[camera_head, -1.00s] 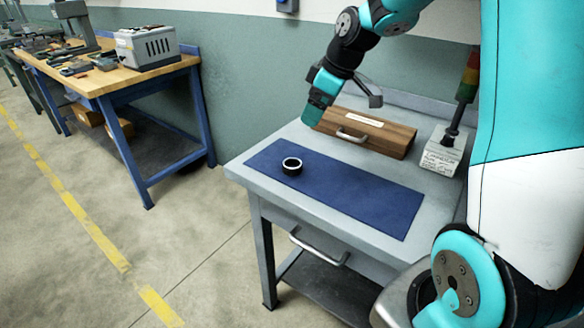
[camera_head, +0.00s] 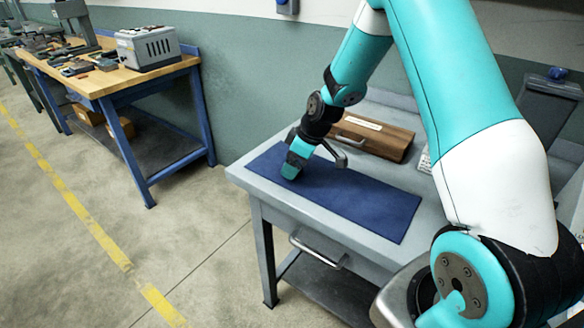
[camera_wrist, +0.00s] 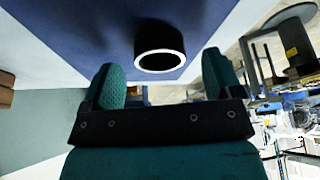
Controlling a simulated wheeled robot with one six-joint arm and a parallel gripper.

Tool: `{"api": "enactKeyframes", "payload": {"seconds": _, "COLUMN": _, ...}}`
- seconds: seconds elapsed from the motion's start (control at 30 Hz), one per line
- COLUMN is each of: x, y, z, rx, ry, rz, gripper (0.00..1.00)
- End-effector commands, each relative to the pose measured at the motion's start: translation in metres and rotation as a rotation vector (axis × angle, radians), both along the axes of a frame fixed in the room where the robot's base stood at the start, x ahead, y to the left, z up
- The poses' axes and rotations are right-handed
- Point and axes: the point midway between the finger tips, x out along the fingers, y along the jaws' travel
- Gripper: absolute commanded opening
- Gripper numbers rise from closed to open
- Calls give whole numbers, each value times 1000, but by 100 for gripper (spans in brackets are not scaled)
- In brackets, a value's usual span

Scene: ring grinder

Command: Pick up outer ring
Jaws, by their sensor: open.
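The outer ring (camera_wrist: 160,61) is a short black cylinder with a bright metal rim. In the wrist view it sits on the blue mat (camera_head: 365,200), a little beyond and between my gripper's two fingers. My gripper (camera_wrist: 162,85) is open, with a teal padded finger on each side and nothing held between them. In the head view my gripper (camera_head: 291,172) is low over the left part of the mat and hides the ring. I cannot tell whether a finger touches the ring.
The mat lies on a grey workbench (camera_head: 268,188) with a drawer handle in front. A wooden case (camera_head: 385,142) stands at the back of the bench. The right part of the mat is clear. A wooden-topped bench (camera_head: 95,82) with a grey machine stands apart at left.

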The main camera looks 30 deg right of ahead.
Motion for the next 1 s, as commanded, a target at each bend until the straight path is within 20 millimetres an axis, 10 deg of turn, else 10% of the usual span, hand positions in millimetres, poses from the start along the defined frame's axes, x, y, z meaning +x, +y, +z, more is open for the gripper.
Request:
{"api": "enactKeyframes", "payload": {"seconds": 0.37, "x": 5, "y": 4, "z": -14, "rx": 1, "ry": -2, "rz": 0, "gripper": 85}}
{"api": "enactKeyframes", "payload": {"seconds": 0.63, "x": 5, "y": 4, "z": -14, "rx": 1, "ry": -2, "rz": 0, "gripper": 28}}
{"api": "enactKeyframes", "payload": {"seconds": 1.0, "x": 6, "y": 4, "z": -8, "rx": 0, "ry": -4, "rz": 0, "gripper": 28}}
